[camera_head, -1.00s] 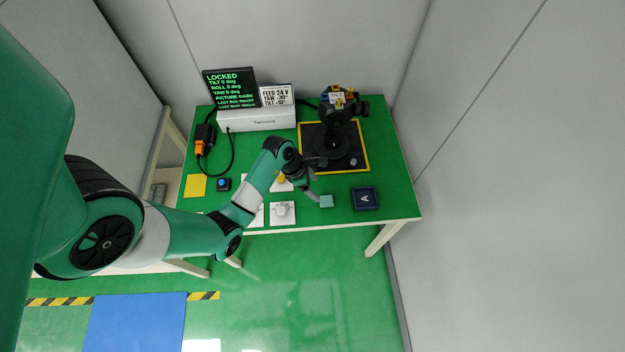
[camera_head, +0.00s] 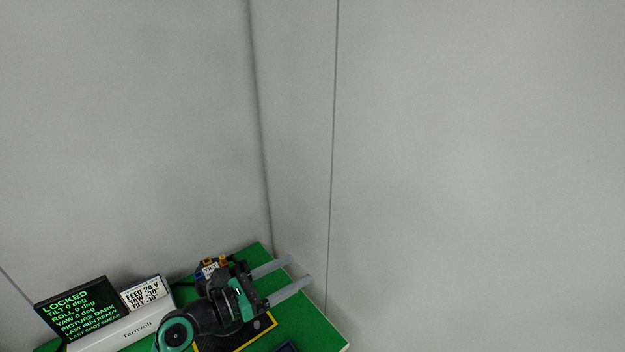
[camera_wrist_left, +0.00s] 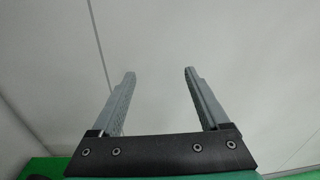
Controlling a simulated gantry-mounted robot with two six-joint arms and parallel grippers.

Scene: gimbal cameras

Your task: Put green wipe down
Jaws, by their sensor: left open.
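My left gripper (camera_head: 300,269) is open, over the right rear part of the green table in the head view, its two grey fingers pointing right. In the left wrist view the same gripper (camera_wrist_left: 159,73) has nothing between its fingers, and plain grey wall lies beyond them. The green wipe is not seen in either present view. My right gripper is not in view.
The gimbal camera with its tilt label (camera_head: 210,270) is partly hidden behind my left arm. A black and yellow mat (camera_head: 264,325) lies beneath. A screen reading LOCKED (camera_head: 78,309), a sign (camera_head: 141,293) and a white box (camera_head: 137,328) stand left. Grey walls close behind the table.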

